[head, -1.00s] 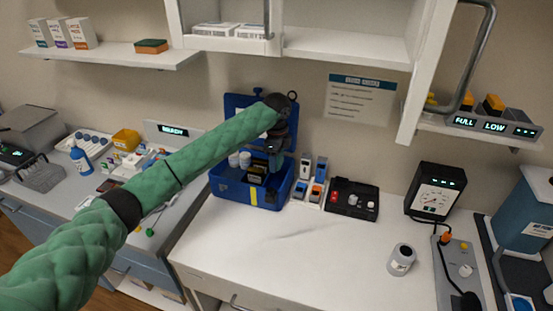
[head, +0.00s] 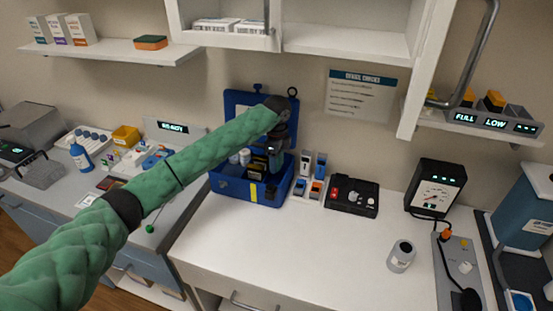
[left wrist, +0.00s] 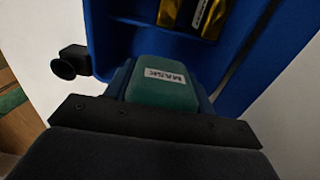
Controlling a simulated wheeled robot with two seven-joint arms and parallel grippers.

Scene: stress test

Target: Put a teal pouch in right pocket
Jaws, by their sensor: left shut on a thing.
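In the left wrist view the pouch is beside the blue case wall (left wrist: 245,62). In the head view the pouch is hidden by my gripper and arm. I cannot tell which pocket it is over or whether it touches the case. My right gripper is not in view.
White-capped jars (head: 239,157) and dark packets stand in the case. A tray of small boxes (head: 310,187) and a black device (head: 352,195) are close on its right. The counter front (head: 270,245) is clear.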

